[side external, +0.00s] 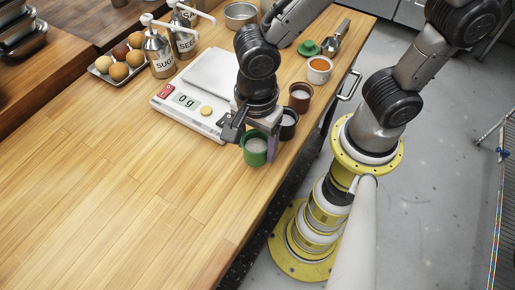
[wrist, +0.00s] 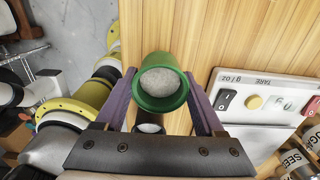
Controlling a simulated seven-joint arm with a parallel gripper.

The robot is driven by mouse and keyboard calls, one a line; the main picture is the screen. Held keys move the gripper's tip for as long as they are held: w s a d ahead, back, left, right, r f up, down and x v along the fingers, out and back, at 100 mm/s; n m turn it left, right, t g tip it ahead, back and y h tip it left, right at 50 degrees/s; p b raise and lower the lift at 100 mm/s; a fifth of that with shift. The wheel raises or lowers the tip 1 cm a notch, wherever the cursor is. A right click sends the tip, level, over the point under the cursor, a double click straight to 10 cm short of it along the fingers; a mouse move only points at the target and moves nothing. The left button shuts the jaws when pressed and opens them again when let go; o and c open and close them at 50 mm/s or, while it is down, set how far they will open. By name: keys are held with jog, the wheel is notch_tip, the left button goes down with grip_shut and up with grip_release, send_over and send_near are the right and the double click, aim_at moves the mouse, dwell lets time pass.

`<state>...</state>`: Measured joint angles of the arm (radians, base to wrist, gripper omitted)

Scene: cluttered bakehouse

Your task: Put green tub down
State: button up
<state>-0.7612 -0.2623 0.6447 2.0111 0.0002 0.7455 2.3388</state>
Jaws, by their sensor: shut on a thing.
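The green tub (side external: 255,152) holds a pale grainy filling and sits at the near end of a row of tubs by the counter's right edge. It also shows in the wrist view (wrist: 162,101), upper middle, with its open top facing the camera. My gripper (side external: 258,142) is shut on the green tub, with one purple-grey finger on each side of it in the wrist view (wrist: 165,108). In the side view the tub looks upright and at or just above the wooden counter (side external: 130,190); I cannot tell if its base touches.
A dark tub (side external: 288,124) stands right behind the green one, then a brown tub (side external: 300,96) and a white tub with orange filling (side external: 319,69). A scale (side external: 205,95) reading 0 g lies to the left. The counter's front left is clear.

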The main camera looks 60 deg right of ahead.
jog(key=shift+f, duration=1.3)
jog(key=shift+f, duration=0.15)
jog(key=o, duration=1.5)
jog(key=shift+s+d, duration=0.1)
notch_tip(320, 180, up, 11)
jog(key=s+d+r+n+t, duration=0.1)
jog(key=d+r+n+t, duration=0.1)
jog(key=d+n, duration=0.7)
jog(key=s+d+r+n+t, duration=0.1)
jog(key=d+r+n+t, duration=0.2)
jog(key=d+n, duration=0.6)
jog(key=shift+s+r+t, duration=0.3)
jog(key=shift+s+r, duration=0.05)
jog(key=shift+r, duration=0.4)
jog(key=shift+d, duration=0.1)
